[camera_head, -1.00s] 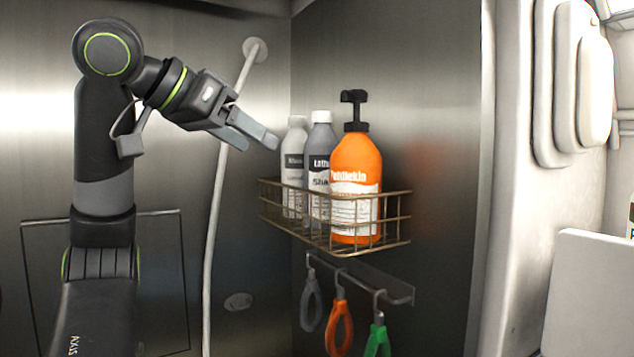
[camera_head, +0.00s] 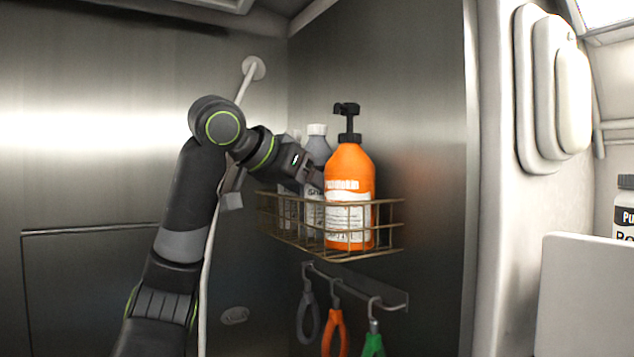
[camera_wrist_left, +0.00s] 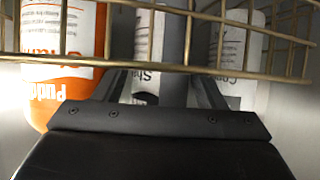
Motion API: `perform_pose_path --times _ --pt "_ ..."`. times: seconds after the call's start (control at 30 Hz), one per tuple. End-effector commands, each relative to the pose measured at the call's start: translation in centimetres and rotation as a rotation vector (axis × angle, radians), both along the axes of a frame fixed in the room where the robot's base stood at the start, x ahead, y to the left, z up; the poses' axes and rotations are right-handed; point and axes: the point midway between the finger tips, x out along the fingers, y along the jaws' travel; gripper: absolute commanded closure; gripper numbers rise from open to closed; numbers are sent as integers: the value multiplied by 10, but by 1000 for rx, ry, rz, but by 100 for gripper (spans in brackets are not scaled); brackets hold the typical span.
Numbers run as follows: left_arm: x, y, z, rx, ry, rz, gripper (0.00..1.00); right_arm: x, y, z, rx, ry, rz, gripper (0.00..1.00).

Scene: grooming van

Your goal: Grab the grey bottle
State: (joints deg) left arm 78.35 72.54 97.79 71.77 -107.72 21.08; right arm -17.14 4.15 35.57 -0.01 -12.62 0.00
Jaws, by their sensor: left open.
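The grey bottle (camera_head: 318,150) with a white cap stands upright in a wire basket, between the orange pump bottle (camera_head: 349,180) and a paler bottle (camera_head: 288,207). My left gripper (camera_head: 318,178) is at the bottles' upper part, above the basket rim, and partly hides the grey and pale bottles. In the left wrist view the grey bottle (camera_wrist_left: 174,50) lies between the fingers of the open left gripper (camera_wrist_left: 161,77). I cannot tell whether either finger touches it. The orange bottle (camera_wrist_left: 60,75) is left of the fingers and the pale bottle (camera_wrist_left: 236,45) right. My right gripper is not in view.
The wire basket (camera_head: 384,213) hangs at the wall corner; its wires (camera_wrist_left: 160,63) cross the wrist view. Below it a hook rail (camera_head: 350,283) carries grey, orange and green-handled tools. A pale hose (camera_head: 207,265) runs down the wall behind my arm.

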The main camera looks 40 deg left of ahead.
Motion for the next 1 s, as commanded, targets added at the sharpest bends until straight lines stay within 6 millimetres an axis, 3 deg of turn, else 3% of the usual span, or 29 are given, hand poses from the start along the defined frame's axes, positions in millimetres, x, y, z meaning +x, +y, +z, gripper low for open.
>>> perform_pose_path --times 0.17,0.43,0.77,1.0 --pt "14 -1 -7 0 0 -1 36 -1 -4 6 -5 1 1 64" --pt "15 -2 -9 -1 -1 -1 37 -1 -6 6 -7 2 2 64" --pt "15 -1 -9 0 0 -1 80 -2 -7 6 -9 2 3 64" --pt "15 -1 -8 -1 -2 -1 82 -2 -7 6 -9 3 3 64"
